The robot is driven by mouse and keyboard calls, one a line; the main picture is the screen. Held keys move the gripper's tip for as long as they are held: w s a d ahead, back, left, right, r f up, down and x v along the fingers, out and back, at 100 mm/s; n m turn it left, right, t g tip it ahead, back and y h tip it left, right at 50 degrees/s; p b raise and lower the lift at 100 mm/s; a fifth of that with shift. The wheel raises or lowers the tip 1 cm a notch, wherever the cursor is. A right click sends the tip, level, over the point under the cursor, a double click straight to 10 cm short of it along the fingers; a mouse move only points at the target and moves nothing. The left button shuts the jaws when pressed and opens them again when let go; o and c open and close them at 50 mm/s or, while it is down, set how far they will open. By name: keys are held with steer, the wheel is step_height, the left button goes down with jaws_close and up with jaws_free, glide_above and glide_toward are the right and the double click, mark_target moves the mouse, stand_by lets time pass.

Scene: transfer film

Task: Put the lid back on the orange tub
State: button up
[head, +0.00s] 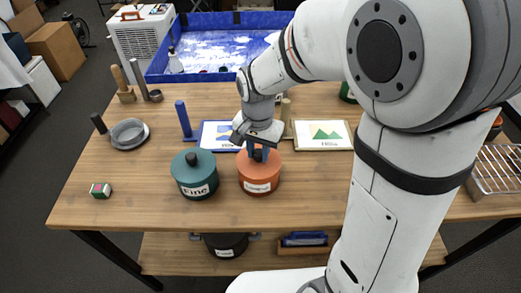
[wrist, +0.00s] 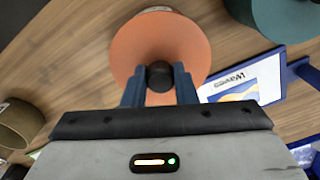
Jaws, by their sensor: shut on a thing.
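The orange tub (head: 259,187) stands on the wooden table near its middle, with a pale label on its front. Its round orange lid (head: 244,160) is at the top of the tub; I cannot tell whether it is fully seated. My gripper (head: 259,153) comes down from above and is shut on the lid's black knob. In the wrist view, the blue fingers of my gripper (wrist: 159,85) stand on either side of the black knob (wrist: 160,71), with the orange lid (wrist: 160,35) spread around it. The lid hides the tub's inside.
A teal tub (head: 195,187) labelled "Fine" stands close on the left. Picture cards (head: 322,127) lie behind the orange tub. A sieve (head: 129,133) and small block (head: 100,190) are at left; a wire rack (head: 497,170) is at right. The table front is clear.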

steer(key=o, duration=1)
steer(key=shift+o, duration=0.8)
steer(key=o, duration=0.3)
steer(key=shift+o, duration=0.2)
steer(key=shift+r+p, duration=2.6)
steer(key=shift+r, duration=0.95)
steer(key=shift+c, duration=0.3)
jaws_close()
